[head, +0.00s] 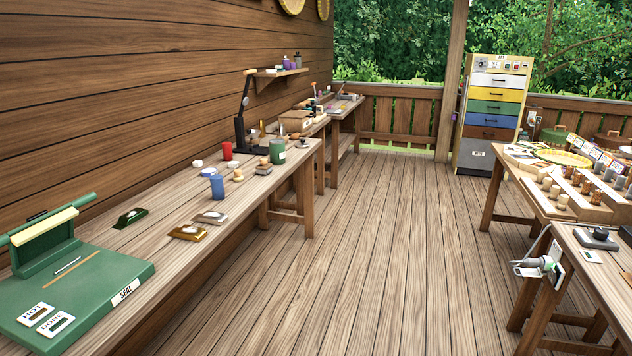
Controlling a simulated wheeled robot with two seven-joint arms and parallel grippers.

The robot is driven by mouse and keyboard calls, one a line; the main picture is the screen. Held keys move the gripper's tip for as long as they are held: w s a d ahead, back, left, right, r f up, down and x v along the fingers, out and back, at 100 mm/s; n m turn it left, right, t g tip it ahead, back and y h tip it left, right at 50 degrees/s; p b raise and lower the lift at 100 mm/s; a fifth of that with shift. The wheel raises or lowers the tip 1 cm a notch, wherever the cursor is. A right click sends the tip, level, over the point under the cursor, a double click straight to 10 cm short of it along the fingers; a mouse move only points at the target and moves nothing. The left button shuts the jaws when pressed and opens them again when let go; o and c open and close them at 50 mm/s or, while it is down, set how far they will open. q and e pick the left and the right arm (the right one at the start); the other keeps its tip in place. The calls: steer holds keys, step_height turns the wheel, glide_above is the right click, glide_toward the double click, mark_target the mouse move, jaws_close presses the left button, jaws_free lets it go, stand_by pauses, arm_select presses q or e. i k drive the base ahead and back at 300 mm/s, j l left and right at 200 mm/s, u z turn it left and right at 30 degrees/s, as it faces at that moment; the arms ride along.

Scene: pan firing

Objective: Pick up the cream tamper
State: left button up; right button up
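A small cream piece with a tan knob (237,175) stands on the left workbench, just right of the blue cup; it looks like the cream tamper, but it is too small to be sure. A similar knobbed piece in grey and tan (263,167) stands a little farther back. Neither of my grippers can be made out in the head view, and nothing is seen touching these pieces.
The left workbench (165,215) carries a green sealing press (85,290), a blue cup (217,188), a red cup (227,151) and a dark green can (277,152). Crowded tables stand at right. The plank floor (350,250) between is clear.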

mark_target(238, 172)
steer(key=i, duration=1)
steer(key=i+l+u, duration=0.15)
steer(key=i, duration=0.8)
